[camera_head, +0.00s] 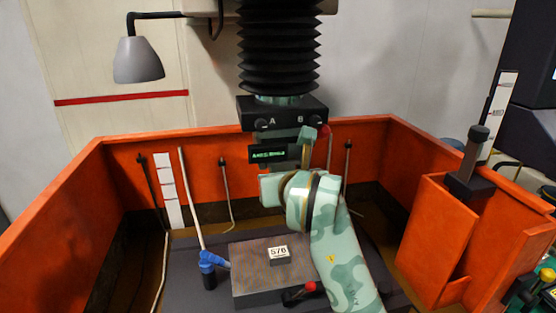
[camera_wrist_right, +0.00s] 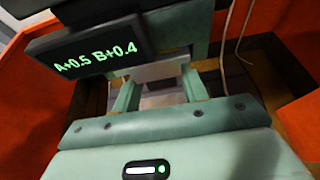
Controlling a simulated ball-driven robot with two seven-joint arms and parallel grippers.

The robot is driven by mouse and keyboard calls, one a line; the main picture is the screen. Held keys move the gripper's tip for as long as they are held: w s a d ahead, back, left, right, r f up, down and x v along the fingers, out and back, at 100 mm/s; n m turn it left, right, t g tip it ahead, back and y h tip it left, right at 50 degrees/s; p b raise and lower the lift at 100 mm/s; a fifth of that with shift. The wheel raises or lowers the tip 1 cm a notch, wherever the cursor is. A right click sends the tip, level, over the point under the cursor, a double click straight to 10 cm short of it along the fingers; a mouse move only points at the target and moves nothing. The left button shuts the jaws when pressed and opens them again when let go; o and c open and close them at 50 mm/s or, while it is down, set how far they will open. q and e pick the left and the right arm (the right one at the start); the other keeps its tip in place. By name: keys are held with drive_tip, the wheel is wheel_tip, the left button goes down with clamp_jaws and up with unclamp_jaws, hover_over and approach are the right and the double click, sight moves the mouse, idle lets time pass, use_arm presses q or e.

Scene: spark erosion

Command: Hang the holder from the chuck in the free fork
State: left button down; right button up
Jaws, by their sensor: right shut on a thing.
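The chuck (camera_head: 283,113) is the dark block with A and B knobs under the black bellows. My right gripper (camera_head: 283,178) is up beneath it, behind my own wrist. In the right wrist view my right gripper (camera_wrist_right: 160,88) has its two mint fingers on either side of a pale grey block (camera_wrist_right: 155,71), which looks like the holder. It is shut on this block, just under the chuck. The holder's lower part and its joint with the chuck are hidden. I cannot make out a free fork for certain. My left gripper is not in view.
A small display (camera_head: 268,154) hangs close to my gripper and reads A+0.5 B+0.4 in the wrist view (camera_wrist_right: 95,60). Orange tank walls (camera_head: 420,155) surround this; a dark post (camera_head: 472,160) stands right.

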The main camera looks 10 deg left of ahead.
drive_tip(key=s+d+p, duration=0.3)
drive_tip(key=s+p, duration=0.1)
drive_tip(key=s, duration=0.7)
drive_tip(key=shift+d, duration=0.15)
idle(0.5)
idle(0.4)
